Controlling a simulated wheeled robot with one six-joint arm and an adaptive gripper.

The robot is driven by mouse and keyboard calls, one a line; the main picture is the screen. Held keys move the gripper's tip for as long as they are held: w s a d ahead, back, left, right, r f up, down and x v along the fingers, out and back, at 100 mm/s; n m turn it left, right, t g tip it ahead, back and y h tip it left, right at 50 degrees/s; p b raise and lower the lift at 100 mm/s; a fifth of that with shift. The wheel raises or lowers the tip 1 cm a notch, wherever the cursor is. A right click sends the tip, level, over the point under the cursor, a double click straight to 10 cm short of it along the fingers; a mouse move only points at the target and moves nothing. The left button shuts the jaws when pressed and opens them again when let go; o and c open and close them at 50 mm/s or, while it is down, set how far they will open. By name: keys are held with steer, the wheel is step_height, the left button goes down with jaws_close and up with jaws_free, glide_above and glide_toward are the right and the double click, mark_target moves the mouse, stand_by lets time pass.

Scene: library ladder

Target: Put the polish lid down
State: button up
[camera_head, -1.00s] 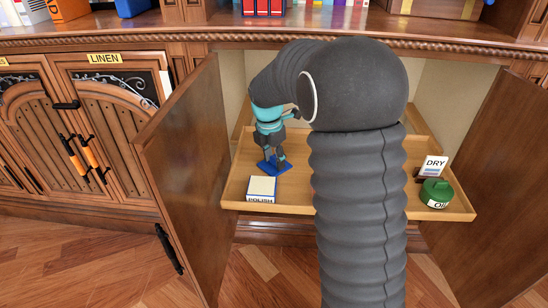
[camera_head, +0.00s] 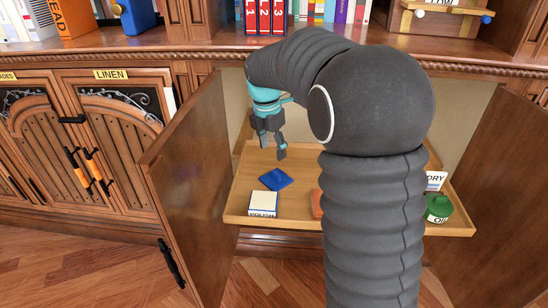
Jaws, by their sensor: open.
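The polish lid is a flat blue square (camera_head: 277,179) lying on the wooden pull-out tray (camera_head: 236,207), behind and slightly right of a white box marked POLISH (camera_head: 263,203). The lid and the box look apart. My gripper (camera_head: 269,153) is open and empty above the lid, with a gap between its fingertips and the lid. My arm hides part of the tray's middle and right.
A green tin marked OIL (camera_head: 438,208) and a white DRY card (camera_head: 435,181) stand at the tray's right end. An orange-red thing (camera_head: 317,204) shows partly beside my arm. Open cabinet doors (camera_head: 192,185) flank the tray; a shelf edge runs above.

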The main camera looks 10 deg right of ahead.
steer(key=s+d+r+m+t, duration=0.1)
steer(key=s+r+m, duration=0.35)
steer(key=s, duration=0.35)
steer(key=s+r+m+t, duration=0.1)
steer(key=s+r+m, duration=0.2)
steer(key=s+m, duration=0.35)
steer(key=s+f+m+t+y, duration=0.1)
steer(key=s+f+m+t, duration=0.2)
steer(key=s+m, duration=0.9)
steer(key=s+f, duration=0.1)
steer(key=s, duration=0.2)
steer(key=shift+s+d, duration=0.15)
steer(key=shift+s, duration=0.15)
